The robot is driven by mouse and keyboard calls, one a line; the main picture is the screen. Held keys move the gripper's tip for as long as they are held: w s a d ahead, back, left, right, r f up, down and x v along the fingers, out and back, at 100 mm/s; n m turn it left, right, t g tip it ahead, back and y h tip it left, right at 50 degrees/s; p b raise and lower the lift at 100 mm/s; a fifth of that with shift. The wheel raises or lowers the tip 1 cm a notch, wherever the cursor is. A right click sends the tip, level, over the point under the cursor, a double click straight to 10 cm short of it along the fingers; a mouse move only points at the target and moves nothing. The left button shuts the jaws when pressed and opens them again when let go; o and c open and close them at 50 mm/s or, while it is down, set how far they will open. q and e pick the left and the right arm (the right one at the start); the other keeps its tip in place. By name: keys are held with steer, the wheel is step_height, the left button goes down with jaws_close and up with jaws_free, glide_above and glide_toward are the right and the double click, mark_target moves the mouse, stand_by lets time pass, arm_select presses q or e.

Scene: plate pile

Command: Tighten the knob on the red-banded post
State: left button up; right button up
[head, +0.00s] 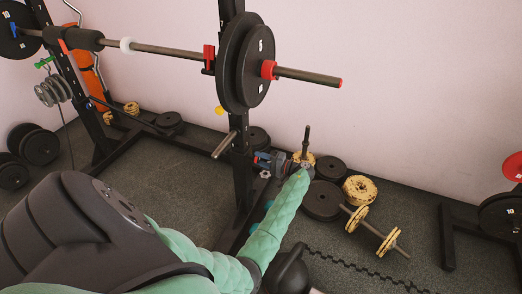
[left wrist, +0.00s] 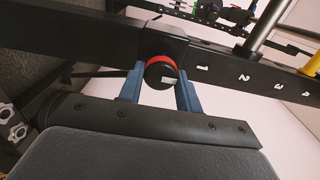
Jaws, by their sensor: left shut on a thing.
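The black post (head: 241,160) of the rack stands upright in the middle of the head view. In the left wrist view the post (left wrist: 225,65) runs across the picture with white numbers on it. A round black knob (left wrist: 160,73) with a red band at its edge sits on the post. My left gripper (left wrist: 160,88) has its blue fingers on either side of the knob, shut on it. In the head view my left gripper (head: 262,160) reaches the post from the right. The knob is hidden there. My right gripper is not in view.
A loaded barbell (head: 150,48) rests across the rack above my gripper. Black and yellow plates (head: 322,200) and a dumbbell (head: 375,228) lie on the floor to the right of my arm. Another stand (head: 447,238) is at the far right. The floor at front right is mostly clear.

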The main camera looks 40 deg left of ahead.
arm_select(q)
steer(key=shift+w+r, duration=0.1)
steer(key=shift+w, duration=0.05)
steer(key=o, duration=0.9)
steer(key=shift+d, duration=0.1)
steer(key=v, duration=0.7)
steer(key=shift+d, duration=0.35)
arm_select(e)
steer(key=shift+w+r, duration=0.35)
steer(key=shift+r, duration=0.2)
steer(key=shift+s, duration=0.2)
